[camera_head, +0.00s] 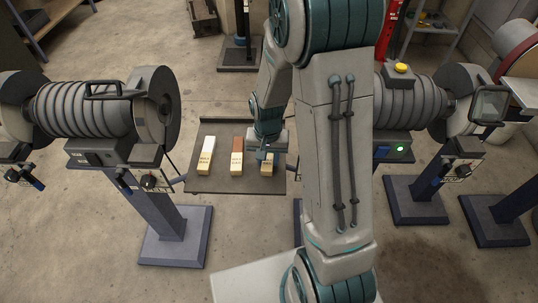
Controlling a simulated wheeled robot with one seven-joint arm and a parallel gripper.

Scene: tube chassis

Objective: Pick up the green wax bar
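Three wax bars with pale paper wrappers lie in a row on a dark tray (230,187). The left one is a white bar (206,152) and the middle one is a brown bar (238,147). The wrapper of the third, right-hand bar (267,170) shows, but its far end is hidden by my gripper, so I cannot see its wax colour. No green wax is clearly visible. My gripper (264,156) is down at this right-hand bar, over its far end. The fingers are too small and covered to tell whether they are open or shut on it.
A grinding machine on a pedestal (90,110) stands left of the tray. Another machine with a lit green button (399,148) stands to the right, behind my arm. Open concrete floor (120,45) lies at the back left.

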